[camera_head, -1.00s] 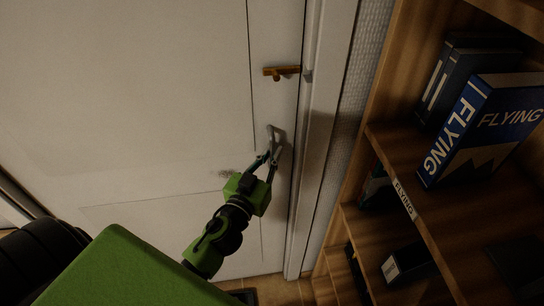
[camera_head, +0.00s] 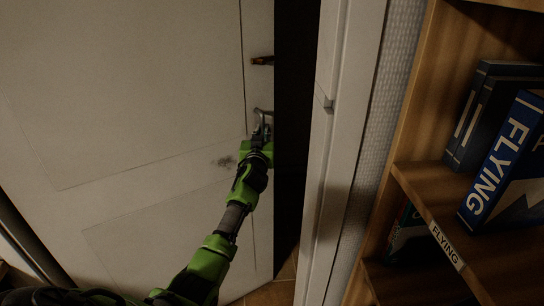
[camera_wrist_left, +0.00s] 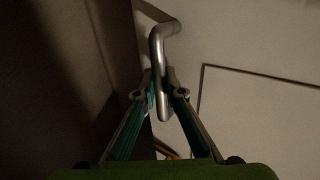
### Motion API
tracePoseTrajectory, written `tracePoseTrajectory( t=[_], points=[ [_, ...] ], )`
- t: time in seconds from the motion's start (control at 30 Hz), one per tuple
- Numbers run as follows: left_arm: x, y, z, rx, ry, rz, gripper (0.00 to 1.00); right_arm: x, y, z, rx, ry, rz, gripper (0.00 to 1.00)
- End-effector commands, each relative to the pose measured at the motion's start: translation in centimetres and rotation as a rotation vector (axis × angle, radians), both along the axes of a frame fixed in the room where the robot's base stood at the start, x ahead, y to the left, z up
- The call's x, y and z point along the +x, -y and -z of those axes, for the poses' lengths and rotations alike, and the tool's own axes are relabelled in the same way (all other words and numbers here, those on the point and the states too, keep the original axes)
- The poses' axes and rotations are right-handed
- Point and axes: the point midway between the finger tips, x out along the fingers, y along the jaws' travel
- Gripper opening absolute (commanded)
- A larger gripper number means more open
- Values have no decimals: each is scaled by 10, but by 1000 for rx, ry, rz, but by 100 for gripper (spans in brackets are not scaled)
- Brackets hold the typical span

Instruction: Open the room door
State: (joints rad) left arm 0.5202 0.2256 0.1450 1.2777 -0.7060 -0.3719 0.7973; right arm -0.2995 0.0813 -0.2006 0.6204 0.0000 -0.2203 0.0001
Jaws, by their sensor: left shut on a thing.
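The white room door (camera_head: 130,90) stands ajar in the head view, with a dark gap between its right edge and the white frame (camera_head: 330,130). A metal handle (camera_head: 262,113) sits near that edge, and it shows large in the left wrist view (camera_wrist_left: 158,60). My left gripper (camera_head: 262,130) is at the handle, and in the left wrist view its two fingers (camera_wrist_left: 162,92) close around the handle's bar. A brass-coloured latch piece (camera_head: 262,61) is above the handle on the door. My right gripper is not in view.
A wooden shelf (camera_head: 410,130) stands right of the door frame, holding a blue FLYING book (camera_head: 492,170) and dark binders (camera_head: 490,115). A narrow strip of tiled floor (camera_head: 270,294) shows at the bottom. The doorway gap is dark.

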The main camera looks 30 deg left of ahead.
Motion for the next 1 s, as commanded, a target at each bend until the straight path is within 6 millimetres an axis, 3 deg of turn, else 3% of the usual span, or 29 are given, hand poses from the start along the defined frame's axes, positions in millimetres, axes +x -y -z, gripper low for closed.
tracePoseTrajectory(
  t=[0.03,0.2,0.4,0.97,1.0],
  points=[
    [7,-12,3,4,3,-2,0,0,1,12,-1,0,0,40],
    [23,-39,2,4,1,0,0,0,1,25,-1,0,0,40],
    [35,-59,1,2,0,1,0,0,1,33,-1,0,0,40],
    [39,-67,-1,3,1,2,0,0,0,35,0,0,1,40],
    [39,-67,-1,3,1,2,12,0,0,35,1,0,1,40]
  ],
)
